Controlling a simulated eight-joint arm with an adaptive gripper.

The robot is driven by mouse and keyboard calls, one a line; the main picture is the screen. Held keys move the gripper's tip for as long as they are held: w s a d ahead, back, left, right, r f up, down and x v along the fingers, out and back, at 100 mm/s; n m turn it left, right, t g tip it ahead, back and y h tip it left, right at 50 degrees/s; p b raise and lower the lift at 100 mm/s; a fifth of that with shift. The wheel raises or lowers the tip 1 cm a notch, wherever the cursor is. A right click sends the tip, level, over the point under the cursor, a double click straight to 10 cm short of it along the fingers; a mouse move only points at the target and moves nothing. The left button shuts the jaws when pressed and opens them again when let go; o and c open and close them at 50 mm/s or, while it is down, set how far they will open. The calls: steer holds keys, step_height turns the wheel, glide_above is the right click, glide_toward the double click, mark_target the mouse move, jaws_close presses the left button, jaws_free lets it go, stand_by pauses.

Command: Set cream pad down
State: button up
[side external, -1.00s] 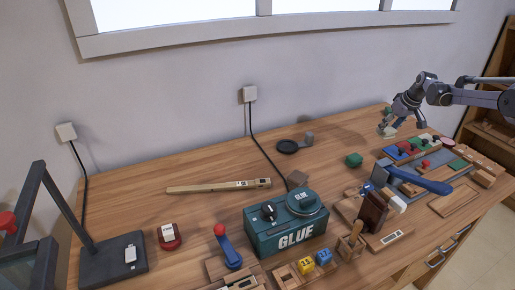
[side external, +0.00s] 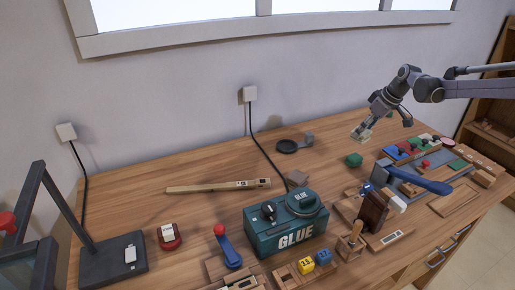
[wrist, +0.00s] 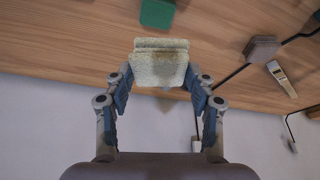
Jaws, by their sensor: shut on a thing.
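The cream pad (wrist: 160,66) is a pale, rounded square block with a ridge along one edge. My gripper (wrist: 161,82) is shut on it, with one finger at each side. In the side external view the pad (side external: 360,134) is small and sits under my gripper (side external: 367,125), at the back right of the table. It is low over the bare wood, and I cannot tell whether it touches. A green block (side external: 353,159) lies nearer the camera and also shows in the wrist view (wrist: 157,13).
A black round dish (side external: 288,147) lies left of the pad. Coloured keys (side external: 405,151) and a blue-handled tool (side external: 420,180) lie to the right. A teal glue box (side external: 286,222) stands in front. Bare table surrounds the pad.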

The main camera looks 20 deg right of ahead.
steer(key=shift+n+y, duration=0.3)
steer(key=shift+n, duration=0.2)
steer(key=w+a+f, duration=0.2)
steer(key=a, duration=0.2)
steer(key=w+a+f, duration=0.2)
steer(key=a, duration=0.3)
steer(key=w+a+f, duration=0.2)
steer(key=a+f, duration=0.1)
steer(key=a, duration=0.1)
steer(key=shift+w+a, duration=0.25)
steer(key=shift+f, duration=2)
steer(key=shift+f, duration=0.15)
steer(key=o, duration=1)
